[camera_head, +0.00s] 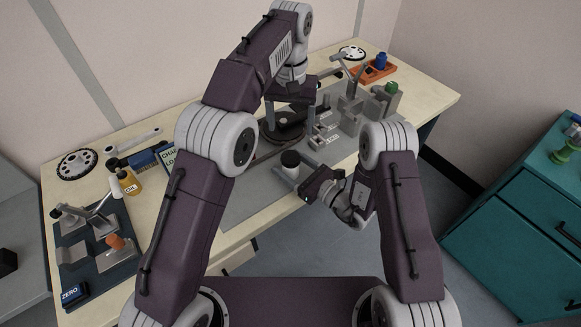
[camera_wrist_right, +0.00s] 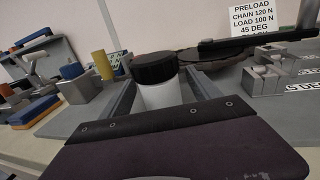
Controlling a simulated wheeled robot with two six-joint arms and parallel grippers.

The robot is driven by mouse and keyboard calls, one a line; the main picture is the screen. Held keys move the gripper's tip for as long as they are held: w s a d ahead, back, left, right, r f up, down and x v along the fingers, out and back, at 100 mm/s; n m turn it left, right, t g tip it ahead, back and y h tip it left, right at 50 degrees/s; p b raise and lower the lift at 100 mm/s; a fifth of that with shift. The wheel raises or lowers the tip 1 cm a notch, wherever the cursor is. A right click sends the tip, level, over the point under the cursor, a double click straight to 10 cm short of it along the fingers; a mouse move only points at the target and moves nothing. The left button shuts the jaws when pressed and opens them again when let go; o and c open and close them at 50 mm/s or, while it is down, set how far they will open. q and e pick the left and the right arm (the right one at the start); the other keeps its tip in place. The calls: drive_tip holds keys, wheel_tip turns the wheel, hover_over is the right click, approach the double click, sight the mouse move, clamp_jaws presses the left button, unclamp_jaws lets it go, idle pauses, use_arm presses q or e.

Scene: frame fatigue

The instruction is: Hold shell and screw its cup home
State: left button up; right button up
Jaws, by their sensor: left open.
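My left gripper (camera_head: 291,118) points down with its fingers apart, over a dark round part (camera_head: 284,132) on the grey bench plate. The arm hides much there. My right gripper (camera_head: 298,178) is low at the front of the plate, its fingers open on either side of a white jar (camera_head: 290,170) with a black lid. In the right wrist view the jar (camera_wrist_right: 160,95) stands upright between the two grey fingers; I cannot tell whether they touch it. A blue cup-like piece (camera_head: 381,60) sits in an orange tray at the back right. I cannot clearly identify the shell.
Grey fixtures (camera_head: 352,108), one with a green piece (camera_head: 391,88), stand at the right of the plate. A bottle (camera_head: 128,182), blue boxes, a chainring (camera_head: 77,164) and a dark tray (camera_head: 95,255) are at left. A sign (camera_wrist_right: 262,18) stands behind.

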sight(298, 169)
drive_tip(key=v, duration=0.8)
drive_tip(key=shift+s+d+b, duration=0.3)
drive_tip(key=shift+s+d, duration=0.1)
drive_tip(key=shift+s, duration=0.05)
